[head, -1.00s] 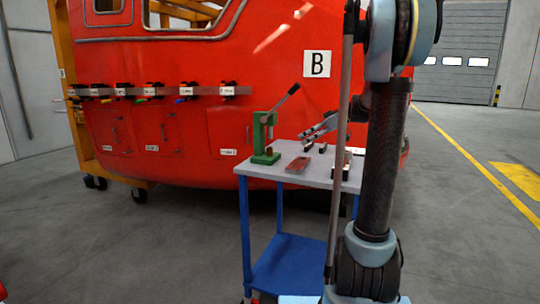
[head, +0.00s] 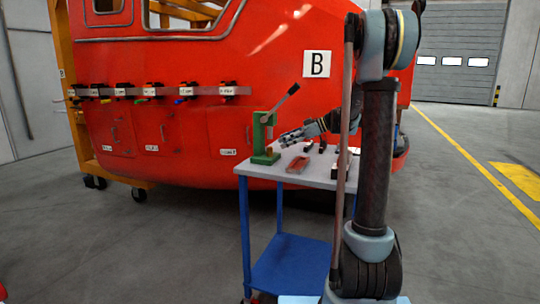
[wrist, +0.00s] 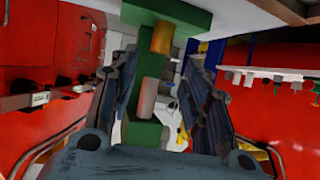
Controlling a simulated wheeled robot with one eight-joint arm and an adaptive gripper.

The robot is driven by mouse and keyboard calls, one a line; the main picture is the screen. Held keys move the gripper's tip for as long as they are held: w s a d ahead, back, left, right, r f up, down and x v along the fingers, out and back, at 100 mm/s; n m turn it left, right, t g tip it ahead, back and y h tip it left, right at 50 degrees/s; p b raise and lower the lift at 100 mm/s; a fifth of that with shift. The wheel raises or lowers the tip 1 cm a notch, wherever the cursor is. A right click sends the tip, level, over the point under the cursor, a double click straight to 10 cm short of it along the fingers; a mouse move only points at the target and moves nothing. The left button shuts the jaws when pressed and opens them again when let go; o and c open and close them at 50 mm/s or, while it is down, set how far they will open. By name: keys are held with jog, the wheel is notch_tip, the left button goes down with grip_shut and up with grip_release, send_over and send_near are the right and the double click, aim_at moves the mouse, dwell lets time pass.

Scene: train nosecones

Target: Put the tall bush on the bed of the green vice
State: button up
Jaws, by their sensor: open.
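The green vice (head: 262,140) stands upright at the back left corner of the table, its lever slanting up to the right. A brass-coloured bush (head: 268,151) stands on its bed; I cannot tell whether it is the tall one. In the wrist view the scene is upside down: the green bed (wrist: 185,14) is at the top with the bush (wrist: 161,39) on it, and a pinkish-grey cylinder (wrist: 148,98) is in line with it. My gripper (head: 284,140) is open and empty, just right of the vice. Its fingers (wrist: 158,62) spread either side of the bush and cylinder, apart from both.
The grey table top (head: 320,180) also carries a flat reddish piece (head: 297,165) and small dark items (head: 308,147), partly behind my arm. A red train nosecone (head: 200,130) with a rail of labelled tools stands close behind.

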aim_at(269, 152)
jog(key=shift+x, duration=3.6)
jog(key=shift+s+f, duration=0.1)
jog(key=shift+c, duration=0.6)
grip_shut()
